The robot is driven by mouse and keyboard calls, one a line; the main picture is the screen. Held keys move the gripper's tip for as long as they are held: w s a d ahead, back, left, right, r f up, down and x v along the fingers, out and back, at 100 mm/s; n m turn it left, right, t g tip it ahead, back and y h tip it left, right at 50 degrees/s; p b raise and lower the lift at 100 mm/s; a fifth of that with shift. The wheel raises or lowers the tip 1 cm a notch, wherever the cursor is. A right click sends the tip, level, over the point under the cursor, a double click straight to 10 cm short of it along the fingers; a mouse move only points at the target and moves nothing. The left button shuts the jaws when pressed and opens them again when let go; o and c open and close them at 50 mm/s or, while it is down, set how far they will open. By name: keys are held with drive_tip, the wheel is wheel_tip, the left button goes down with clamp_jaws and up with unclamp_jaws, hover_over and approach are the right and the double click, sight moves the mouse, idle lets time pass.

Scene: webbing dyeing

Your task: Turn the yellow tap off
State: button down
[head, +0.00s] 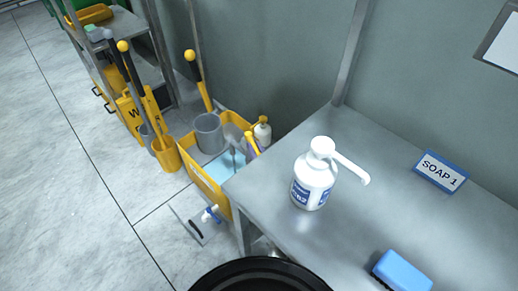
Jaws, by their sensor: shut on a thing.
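I see no yellow tap in the head view. My gripper is not in this view either, so what it holds is hidden. A round black rim at the bottom edge covers part of the floor and the steel table's near edge.
A steel table (258,204) holds a white pump bottle (313,184), a blue brush (403,271) and a "SOAP 1" sign (441,171). A yellow bin (205,184) with a grey bucket (208,134) and cleaning tools stands left of it. Floor at far left is clear.

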drive_tip(key=shift+s+a+m+t+h+p, duration=0.1)
drive_tip(key=shift+a+m+t+h+p, duration=0.15)
drive_tip(key=shift+m+h, duration=0.25)
drive_tip(key=shift+s+a+m+t+h+p, duration=0.15)
drive_tip(key=shift+m+h+p, duration=0.15)
drive_tip(key=shift+h, duration=0.4)
drive_tip(key=shift+w, duration=0.1)
drive_tip(key=c, duration=1.3)
unclamp_jaws()
drive_tip(key=shift+c, duration=0.2)
drive_tip(key=shift+d, duration=0.1)
